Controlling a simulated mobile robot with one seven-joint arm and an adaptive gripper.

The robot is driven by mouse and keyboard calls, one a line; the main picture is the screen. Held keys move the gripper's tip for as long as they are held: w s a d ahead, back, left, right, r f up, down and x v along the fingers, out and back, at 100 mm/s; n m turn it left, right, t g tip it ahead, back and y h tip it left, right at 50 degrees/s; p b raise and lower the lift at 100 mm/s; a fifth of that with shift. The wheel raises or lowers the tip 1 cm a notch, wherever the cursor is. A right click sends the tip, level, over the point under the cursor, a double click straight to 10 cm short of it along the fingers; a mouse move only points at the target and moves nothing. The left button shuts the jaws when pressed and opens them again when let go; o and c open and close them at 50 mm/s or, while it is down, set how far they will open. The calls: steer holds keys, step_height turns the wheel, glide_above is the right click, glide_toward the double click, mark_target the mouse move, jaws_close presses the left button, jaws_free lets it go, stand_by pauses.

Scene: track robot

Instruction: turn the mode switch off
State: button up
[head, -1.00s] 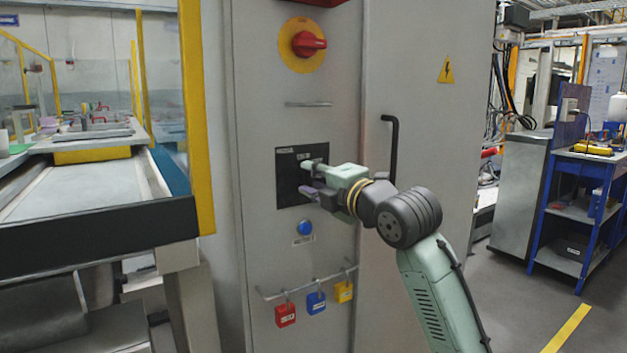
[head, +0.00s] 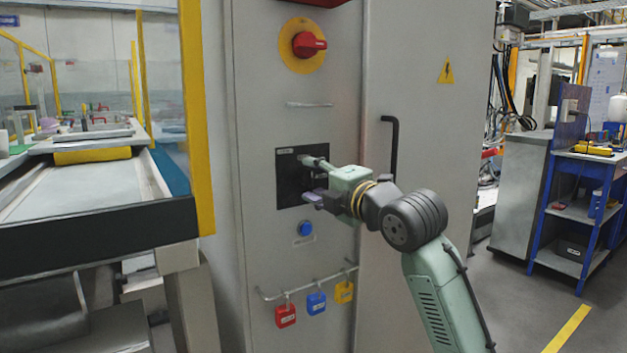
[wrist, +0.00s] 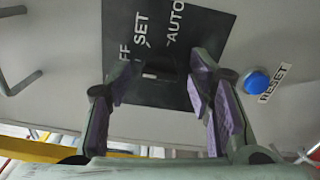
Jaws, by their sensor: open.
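The mode switch (wrist: 162,66) is a dark knob on a black plate (wrist: 205,30) lettered OFF, SET and AUTO. In the wrist view it lies between my two purple-padded fingers, and its pointing direction is hard to tell. My gripper (wrist: 163,84) is open, with a gap on each side of the knob. In the head view my gripper (head: 307,178) is in front of the black plate (head: 288,190) on the grey cabinet, one finger above the other. The knob is not clear there, as my fingers cover much of the plate.
A blue button (head: 305,228), labelled RESET in the wrist view (wrist: 257,81), is below the plate. A red rotary handle (head: 308,43) is above. A black door handle (head: 391,145) stands out to the right. Coloured padlocks (head: 316,302) hang from a rail below.

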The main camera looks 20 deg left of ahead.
steer(key=v, duration=1.1)
steer(key=shift+s, duration=0.1)
